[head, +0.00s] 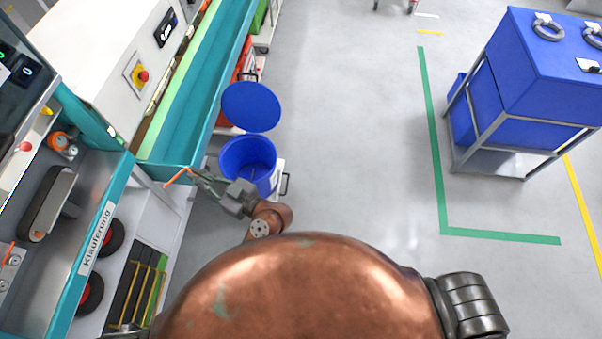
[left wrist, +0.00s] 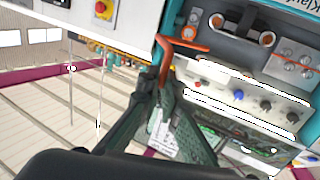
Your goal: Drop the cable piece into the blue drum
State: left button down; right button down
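The orange cable piece (head: 178,176) is a thin bent strip at the tips of my left gripper (head: 195,176). In the left wrist view the cable piece (left wrist: 184,44) sticks out beyond the fingertips, and the two fingers of my left gripper (left wrist: 164,80) meet on it. The blue drum (head: 247,162) stands on the floor just right of my left gripper in the head view. Its top is open and its round blue lid (head: 250,106) is raised behind it. The cable piece is left of the drum's opening, not over it. My right gripper is not in view.
A teal-edged machine bench (head: 108,215) with a Klauferung label stands on the left. A long teal trough (head: 190,110) runs behind it, close to the drum. A blue cabinet (head: 535,75) on a metal frame stands at the right. The floor between is clear.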

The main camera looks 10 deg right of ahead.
aim_at(258, 178)
jog(key=z, duration=1.6)
jog(key=i, duration=3)
jog(key=u, duration=2.95)
